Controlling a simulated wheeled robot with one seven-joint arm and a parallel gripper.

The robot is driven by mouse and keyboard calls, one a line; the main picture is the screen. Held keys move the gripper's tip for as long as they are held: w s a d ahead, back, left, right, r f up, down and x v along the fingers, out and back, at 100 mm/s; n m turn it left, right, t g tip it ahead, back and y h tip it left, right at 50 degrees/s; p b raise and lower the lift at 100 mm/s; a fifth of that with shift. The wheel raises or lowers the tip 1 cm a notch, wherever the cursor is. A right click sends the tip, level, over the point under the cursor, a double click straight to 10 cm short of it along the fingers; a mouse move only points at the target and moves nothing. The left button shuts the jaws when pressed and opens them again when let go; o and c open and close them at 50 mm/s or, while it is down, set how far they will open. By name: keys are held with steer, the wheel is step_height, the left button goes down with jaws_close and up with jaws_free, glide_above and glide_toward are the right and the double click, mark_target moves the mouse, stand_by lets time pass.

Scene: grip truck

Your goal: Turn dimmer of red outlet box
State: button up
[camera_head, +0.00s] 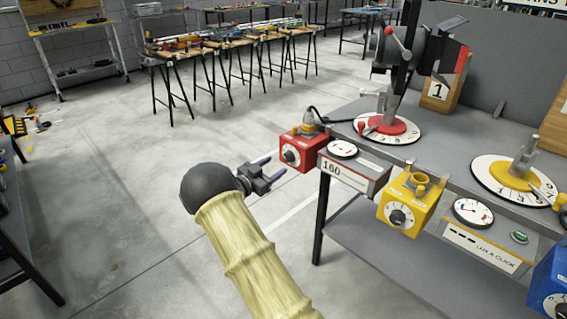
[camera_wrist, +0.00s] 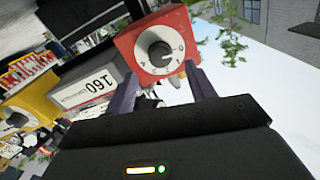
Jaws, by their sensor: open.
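The red outlet box (camera_head: 304,149) hangs at the left end of the grey workbench. Its black dimmer knob on a white round dial (camera_head: 291,156) faces left, toward my gripper. My gripper (camera_head: 273,169) is open and empty, a little to the left of the box and apart from it. In the wrist view the red box (camera_wrist: 152,40) is straight ahead, and its dimmer (camera_wrist: 159,51) shows above and between my two fingers (camera_wrist: 163,88). The knob is not between the fingertips.
The bench (camera_head: 352,112) carries a red round dial base with a lamp (camera_head: 388,128) and a 160 display (camera_head: 349,176). A yellow outlet box (camera_head: 411,204) and a blue one (camera_head: 549,287) hang farther right.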

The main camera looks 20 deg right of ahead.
mark_target(286, 159)
steer(key=x, duration=0.5)
steer(key=shift+w+d+b, duration=0.1)
steer(key=shift+d+b, duration=0.2)
steer(key=c, duration=1)
